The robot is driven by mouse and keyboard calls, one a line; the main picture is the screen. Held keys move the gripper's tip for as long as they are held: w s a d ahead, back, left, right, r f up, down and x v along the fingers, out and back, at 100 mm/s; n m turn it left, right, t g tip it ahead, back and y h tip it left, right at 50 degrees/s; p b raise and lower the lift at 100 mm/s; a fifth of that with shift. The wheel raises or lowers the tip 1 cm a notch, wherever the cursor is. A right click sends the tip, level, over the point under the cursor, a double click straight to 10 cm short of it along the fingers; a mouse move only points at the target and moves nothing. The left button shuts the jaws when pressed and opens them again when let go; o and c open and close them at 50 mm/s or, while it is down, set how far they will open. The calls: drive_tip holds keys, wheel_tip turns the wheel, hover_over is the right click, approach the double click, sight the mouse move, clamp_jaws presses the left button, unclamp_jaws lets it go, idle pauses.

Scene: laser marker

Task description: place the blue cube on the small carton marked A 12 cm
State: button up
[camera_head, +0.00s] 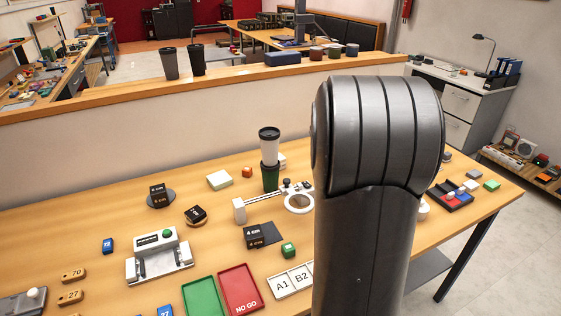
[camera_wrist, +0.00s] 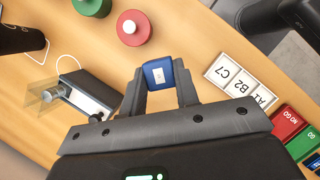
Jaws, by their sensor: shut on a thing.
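In the wrist view, my gripper (camera_wrist: 160,88) is shut on the blue cube (camera_wrist: 158,70), which has a pale marking on the face toward the camera. The cube sits between the two fingertips, with wooden table surface behind it; its height above the table is unclear. In the head view, my large dark arm link covers the right middle of the table and hides my gripper and the cube. I cannot make out a carton marked A 12 cm in either view.
The wrist view shows a card marked C7, B2 and A1 (camera_wrist: 241,81), a red NO GO tray (camera_wrist: 287,122), a grey device (camera_wrist: 88,95), and red (camera_wrist: 134,27) and green (camera_wrist: 93,5) round things. In the head view, a tall cup (camera_head: 269,146) stands mid-table.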

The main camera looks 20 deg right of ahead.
drive_tip(key=w+d+r+m+y, duration=0.1)
drive_tip(key=w+d+m+y, duration=0.1)
drive_tip(key=w+m, duration=0.3)
drive_tip(key=w+d+m+y, duration=0.2)
drive_tip(key=w+m, duration=0.3)
drive_tip(key=m, duration=0.4)
drive_tip(key=w+d+r+m+y, duration=0.1)
drive_tip(key=w+d+m+y, duration=0.1)
drive_tip(key=w+m, duration=0.4)
drive_tip(key=shift+d+r+m+y, duration=0.1)
drive_tip(key=shift+r+m+y, duration=0.25)
drive_tip(key=shift+y, duration=0.25)
drive_tip(key=w+m+t+h, duration=0.2)
drive_tip(key=w+m+t, duration=0.5)
drive_tip(key=w+m, duration=1.2)
drive_tip(key=shift+m, duration=0.75)
drive_tip(key=w+a+f, duration=0.4)
drive_tip(key=w+a, duration=0.1)
drive_tip(key=w+a+f, duration=0.2)
drive_tip(key=shift+w+a+f, duration=0.15)
drive_tip(key=shift+w+a, duration=0.15)
drive_tip(key=shift+w, duration=0.1)
drive_tip(key=shift+f, duration=2)
drive_tip(key=shift+f, duration=0.1)
drive_tip(key=o, duration=0.9)
drive_tip(key=shift+o, duration=0.2)
